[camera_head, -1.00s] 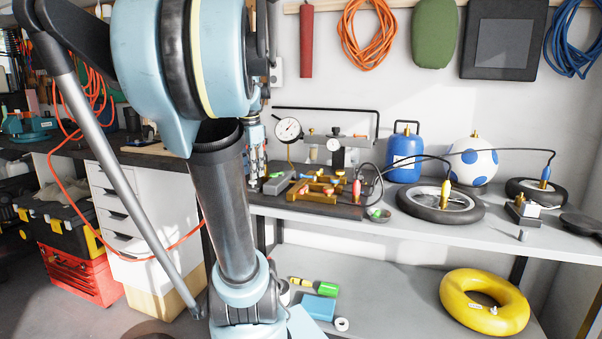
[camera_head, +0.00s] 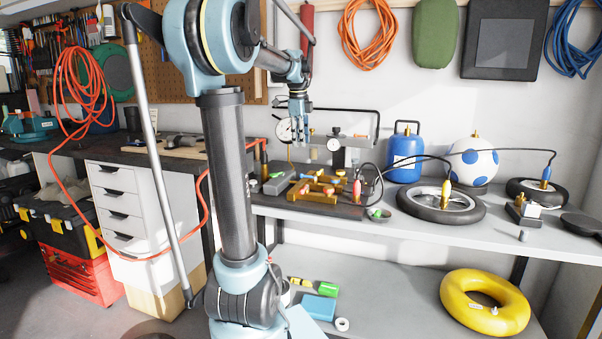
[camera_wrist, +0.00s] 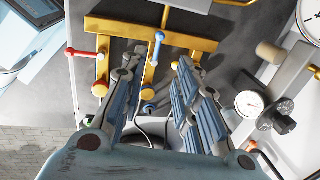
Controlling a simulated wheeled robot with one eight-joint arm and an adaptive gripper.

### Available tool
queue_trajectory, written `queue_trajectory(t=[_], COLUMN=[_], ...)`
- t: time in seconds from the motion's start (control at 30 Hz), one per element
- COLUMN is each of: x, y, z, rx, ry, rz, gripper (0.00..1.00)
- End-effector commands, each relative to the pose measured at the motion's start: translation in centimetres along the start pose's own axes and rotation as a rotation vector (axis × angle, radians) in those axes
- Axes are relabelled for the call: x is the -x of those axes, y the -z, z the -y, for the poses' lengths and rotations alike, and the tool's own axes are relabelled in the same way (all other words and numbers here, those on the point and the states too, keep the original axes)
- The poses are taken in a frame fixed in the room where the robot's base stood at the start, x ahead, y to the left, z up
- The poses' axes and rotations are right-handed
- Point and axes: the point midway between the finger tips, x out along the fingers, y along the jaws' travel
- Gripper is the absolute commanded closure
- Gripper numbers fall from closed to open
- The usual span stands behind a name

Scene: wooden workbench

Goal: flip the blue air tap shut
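The blue air tap (camera_wrist: 158,46) shows in the wrist view as a blue lever on a brass manifold (camera_wrist: 185,40). The lever lies roughly along its brass branch pipe. A red tap lever (camera_wrist: 84,53) sits to its left, crossing its own branch. My gripper (camera_wrist: 157,64) is open, with a gap between its fingers and nothing held. In the picture its fingertips lie on either side of the blue tap's branch; I see no contact. In the head view my gripper (camera_head: 299,118) hangs above the bench, over the brass manifold (camera_head: 318,190), where the blue lever is hard to make out.
A pressure gauge (camera_wrist: 249,103) on a block stands right of the fingers. Black hoses arch over the bench (camera_head: 400,232).

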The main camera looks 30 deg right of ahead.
Motion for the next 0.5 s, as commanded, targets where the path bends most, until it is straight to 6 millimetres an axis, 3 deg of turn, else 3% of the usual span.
queue_trajectory(t=[0.5], x=[-9.2], y=[0.0], z=[0.0], rx=[0.001], ry=[0.0], rz=[0.0], gripper=[0.72])
